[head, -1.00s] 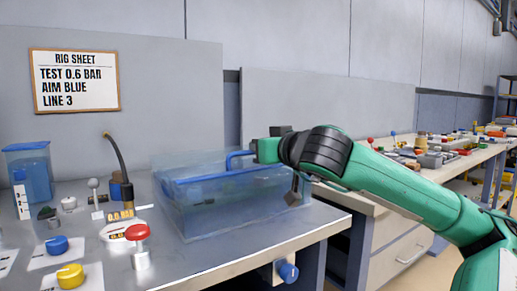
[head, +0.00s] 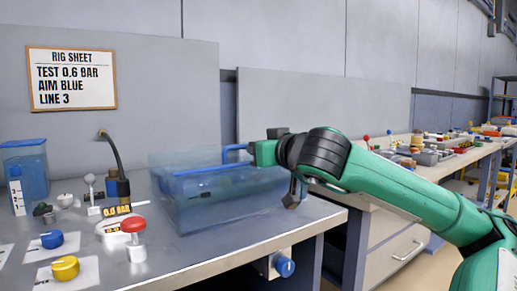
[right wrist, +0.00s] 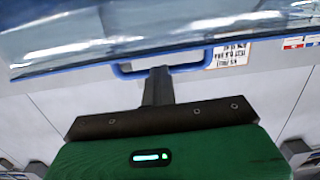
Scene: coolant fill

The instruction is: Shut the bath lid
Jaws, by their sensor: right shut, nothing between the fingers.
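The bath (head: 215,208) is a clear, blue-tinted box near the middle of the bench in the head view. Its see-through lid has a blue edge bar (head: 205,168) and a blue loop handle (head: 235,149); how far it is tilted is hard to tell. My right gripper (head: 256,153) is at the handle's right end, shut with nothing gripped. In the right wrist view, the gripper's dark fingers (right wrist: 157,84) reach the blue handle (right wrist: 200,67), below the clear lid (right wrist: 150,30); whether they touch it is unclear. My left gripper is not in view.
A blue-tinted jug (head: 30,172) stands at far left. Another bench (head: 450,155) with many parts runs right.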

